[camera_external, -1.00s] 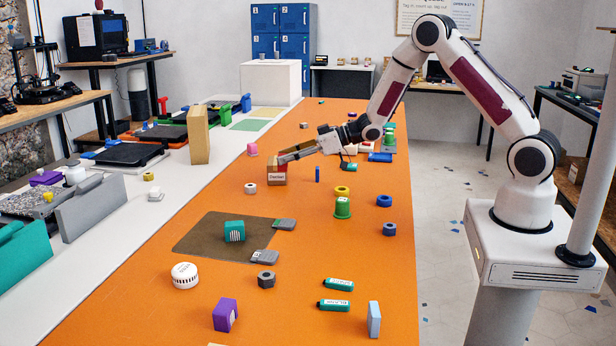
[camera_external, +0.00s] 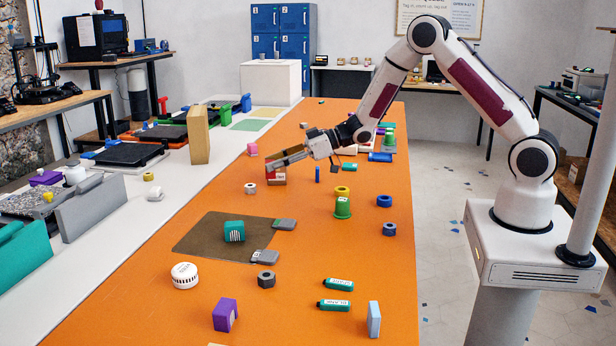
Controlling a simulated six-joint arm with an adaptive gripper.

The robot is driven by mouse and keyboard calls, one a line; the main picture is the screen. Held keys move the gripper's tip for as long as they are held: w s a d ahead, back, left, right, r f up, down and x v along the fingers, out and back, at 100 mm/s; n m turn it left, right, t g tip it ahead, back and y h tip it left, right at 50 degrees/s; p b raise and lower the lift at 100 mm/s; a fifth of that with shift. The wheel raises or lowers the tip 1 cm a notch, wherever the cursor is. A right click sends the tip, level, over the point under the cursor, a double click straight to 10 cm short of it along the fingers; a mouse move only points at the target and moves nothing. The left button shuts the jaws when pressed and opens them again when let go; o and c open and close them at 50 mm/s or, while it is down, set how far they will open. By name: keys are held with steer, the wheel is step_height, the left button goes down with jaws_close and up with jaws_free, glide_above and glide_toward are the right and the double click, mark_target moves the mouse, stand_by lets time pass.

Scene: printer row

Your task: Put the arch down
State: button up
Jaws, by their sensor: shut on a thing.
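My gripper (camera_external: 273,162) is at the left end of my outstretched arm, over the far half of the orange table. A tan and red labelled box (camera_external: 277,180) is right below the fingers, partly hidden. I cannot tell whether the held piece touches the box.
The orange table (camera_external: 190,325) has bare room between the box and the brown mat (camera_external: 200,235).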

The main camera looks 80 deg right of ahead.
steer(key=a+r+n+g+y, duration=0.1)
steer(key=a+n+y, duration=0.1)
steer(key=a, duration=0.6)
steer(key=w+a+r+n+g+y, duration=0.1)
steer(key=a+n+g+y, duration=0.1)
steer(key=a, duration=0.7)
steer(key=shift+w+r+n+g+y, duration=0.3)
steer(key=shift+n+y, duration=0.4)
steer(key=shift+d, duration=0.1)
glide_above(254, 232)
step_height(254, 232, down, 6)
steer(key=shift+f, duration=0.1)
steer(key=shift+f, duration=1.9)
steer(key=shift+f, duration=0.6)
